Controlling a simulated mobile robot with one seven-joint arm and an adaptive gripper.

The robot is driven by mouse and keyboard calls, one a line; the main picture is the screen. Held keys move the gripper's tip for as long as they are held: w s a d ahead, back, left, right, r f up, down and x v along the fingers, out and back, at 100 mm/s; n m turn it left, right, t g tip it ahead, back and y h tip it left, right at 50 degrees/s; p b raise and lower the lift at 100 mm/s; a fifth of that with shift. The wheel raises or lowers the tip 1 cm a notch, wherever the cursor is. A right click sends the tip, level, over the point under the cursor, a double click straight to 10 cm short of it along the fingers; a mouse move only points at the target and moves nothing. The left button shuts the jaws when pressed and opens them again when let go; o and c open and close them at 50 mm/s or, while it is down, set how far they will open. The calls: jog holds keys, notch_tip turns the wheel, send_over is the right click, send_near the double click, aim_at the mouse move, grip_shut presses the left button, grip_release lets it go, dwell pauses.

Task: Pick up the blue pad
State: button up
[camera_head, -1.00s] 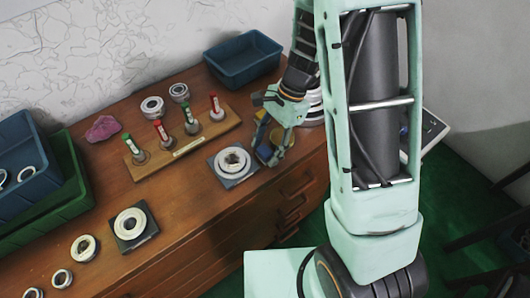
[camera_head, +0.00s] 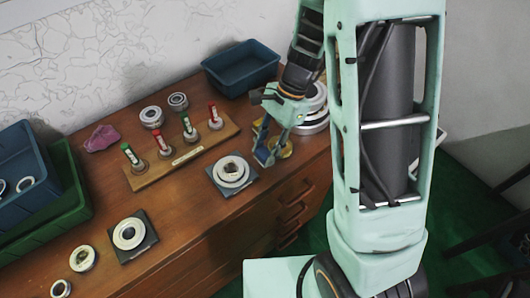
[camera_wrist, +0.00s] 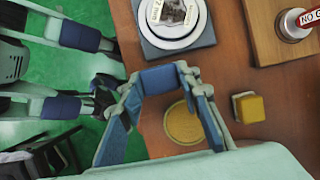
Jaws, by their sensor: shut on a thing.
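The blue pad (camera_wrist: 160,77) is a small blue block in the wrist view, between the two fingertips of my gripper (camera_wrist: 158,80). My gripper is shut on it. In the head view, the blue pad (camera_head: 263,156) shows at the lower end of my gripper (camera_head: 265,150), near the table's front edge. It appears to be held above the tabletop, though the height of the gap is hard to judge. The far face of the pad is hidden.
A yellow disc (camera_wrist: 183,123) and a yellow block (camera_wrist: 249,107) lie on the table below my gripper. A bearing on a dark plate (camera_head: 232,171) sits close to the left. A wooden peg board (camera_head: 182,157) and a blue bin (camera_head: 240,67) stand farther back.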

jog(key=s+d+r+p, duration=0.1)
jog(key=s+d+r, duration=0.2)
jog(key=s+r, duration=0.6)
jog(key=shift+s+d, duration=0.35)
jog(key=shift+s, duration=1.65)
